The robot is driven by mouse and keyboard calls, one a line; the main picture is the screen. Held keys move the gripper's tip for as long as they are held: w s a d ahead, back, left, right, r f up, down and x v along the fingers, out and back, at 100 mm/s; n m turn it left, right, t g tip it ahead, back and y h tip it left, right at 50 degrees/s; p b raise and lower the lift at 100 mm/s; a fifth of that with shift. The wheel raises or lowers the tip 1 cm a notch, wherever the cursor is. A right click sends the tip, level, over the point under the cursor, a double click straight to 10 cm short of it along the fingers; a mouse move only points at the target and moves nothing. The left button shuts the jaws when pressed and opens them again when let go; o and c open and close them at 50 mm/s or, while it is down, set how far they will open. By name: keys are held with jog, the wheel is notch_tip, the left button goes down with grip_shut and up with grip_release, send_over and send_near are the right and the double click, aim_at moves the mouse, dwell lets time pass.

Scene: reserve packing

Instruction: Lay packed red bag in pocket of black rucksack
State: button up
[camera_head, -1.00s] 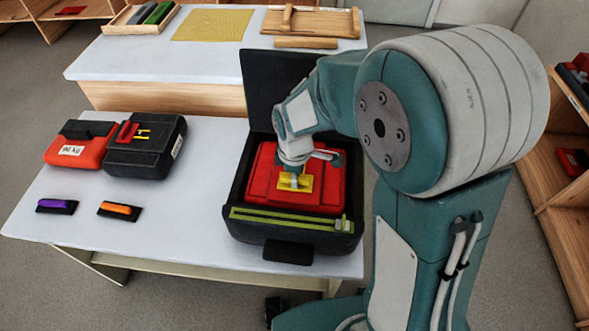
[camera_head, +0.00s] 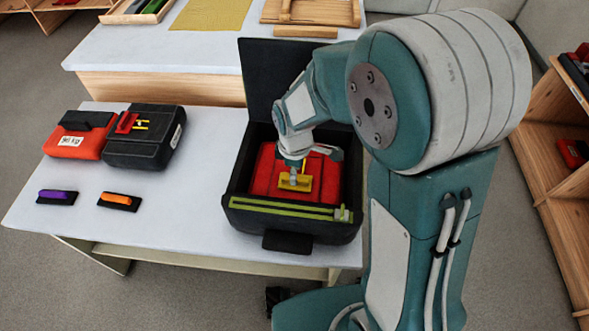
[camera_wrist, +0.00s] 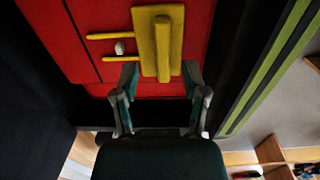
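The black rucksack (camera_head: 240,180) lies open on the front table, its lid (camera_head: 270,82) standing up at the back. The red bag (camera_head: 322,180) lies flat inside the pocket, below the rim, with dark walls around it. The bag has a yellow plate and raised grip bar (camera_head: 303,183); these also show in the wrist view (camera_wrist: 163,45). My gripper (camera_wrist: 160,72) is just at the grip bar. Its two fingers stand apart on either side, with a visible gap to the bar. My wrist hides part of the bag in the head view.
A red bag with a black top (camera_head: 75,145) and a black bag (camera_head: 148,150) lie on the table's left. Purple (camera_head: 57,197) and orange (camera_head: 119,201) handled pieces lie in front. A second table (camera_head: 200,52) stands behind; wooden shelves (camera_head: 555,180) stand at right.

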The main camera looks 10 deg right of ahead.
jog(key=shift+f, duration=0.1)
notch_tip(320, 180, up, 12)
jog(key=shift+s+a, duration=0.15)
dwell(0.5)
dwell(0.3)
jog(key=s+d+r+m+t, duration=0.2)
jog(key=s+d+r+m, duration=0.2)
jog(key=s+m, duration=0.3)
jog(key=s+d+r+m+t, duration=0.3)
jog(key=s+d+r+m, duration=0.2)
jog(key=s+m, duration=0.3)
jog(key=shift+s+d, duration=0.15)
jog(key=shift+d, duration=0.75)
